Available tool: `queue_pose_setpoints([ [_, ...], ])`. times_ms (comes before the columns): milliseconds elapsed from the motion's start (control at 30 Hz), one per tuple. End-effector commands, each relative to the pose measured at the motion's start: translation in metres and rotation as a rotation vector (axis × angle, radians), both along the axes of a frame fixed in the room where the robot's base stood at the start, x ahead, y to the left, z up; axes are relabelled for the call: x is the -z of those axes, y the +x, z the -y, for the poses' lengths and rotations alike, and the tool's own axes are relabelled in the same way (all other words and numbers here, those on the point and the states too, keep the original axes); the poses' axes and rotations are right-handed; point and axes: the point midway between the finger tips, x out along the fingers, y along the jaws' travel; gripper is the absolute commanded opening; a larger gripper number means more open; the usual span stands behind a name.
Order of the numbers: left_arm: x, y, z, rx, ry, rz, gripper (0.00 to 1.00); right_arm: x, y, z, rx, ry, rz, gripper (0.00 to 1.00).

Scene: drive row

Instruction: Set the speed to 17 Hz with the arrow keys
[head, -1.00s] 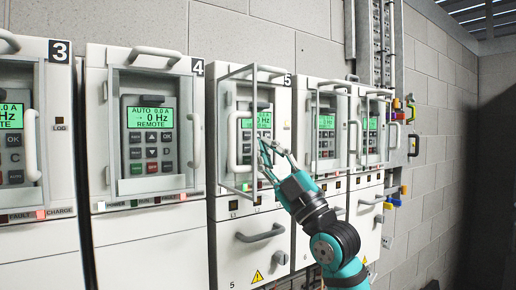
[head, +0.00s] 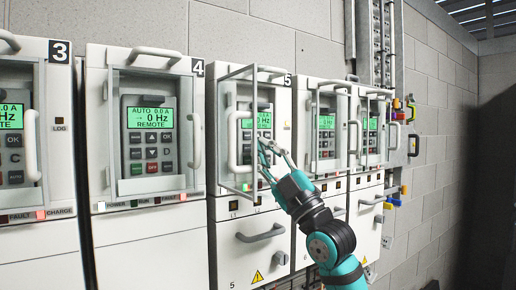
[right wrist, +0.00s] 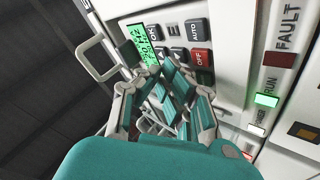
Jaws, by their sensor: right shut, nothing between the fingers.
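Drive 5 (head: 248,195) has its clear keypad cover (head: 222,130) swung open. Its green display (head: 264,120) is lit; in the right wrist view the display (right wrist: 138,40) is tilted and its number is too small to read surely. My right gripper (head: 264,146) is shut and empty. Its fingertips (right wrist: 162,68) are at the lower part of the keypad by the arrow keys and hide some keys; I cannot tell whether they touch. My left gripper is not in view.
Drive 4 (head: 150,225) stands left of drive 5 and its display reads 0 Hz. Drive 3 (head: 35,250) is further left, and two more drives stand to the right. Cover handles stick out from the fronts. A green RUN lamp (right wrist: 266,100) is lit below the keypad.

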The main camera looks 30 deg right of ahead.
Motion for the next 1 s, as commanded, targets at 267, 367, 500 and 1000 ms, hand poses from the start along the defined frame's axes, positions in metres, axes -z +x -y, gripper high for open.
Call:
queue_pose_setpoints([
  [267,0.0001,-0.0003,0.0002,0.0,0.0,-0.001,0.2,-0.0002,-0.0001,0.0001,0.001,0.0,0.001,0.0],
  [367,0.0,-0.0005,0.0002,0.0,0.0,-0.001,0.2,-0.0001,0.0003,0.0001,0.001,0.0,0.001,0.0],
  [500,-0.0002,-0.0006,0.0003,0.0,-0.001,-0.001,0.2,-0.0004,0.0017,0.0001,0.001,0.0,0.001,0.0],
  [1000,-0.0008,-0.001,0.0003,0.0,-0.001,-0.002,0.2,0.0001,0.0077,-0.0003,0.001,-0.001,0.0,0.0],
])
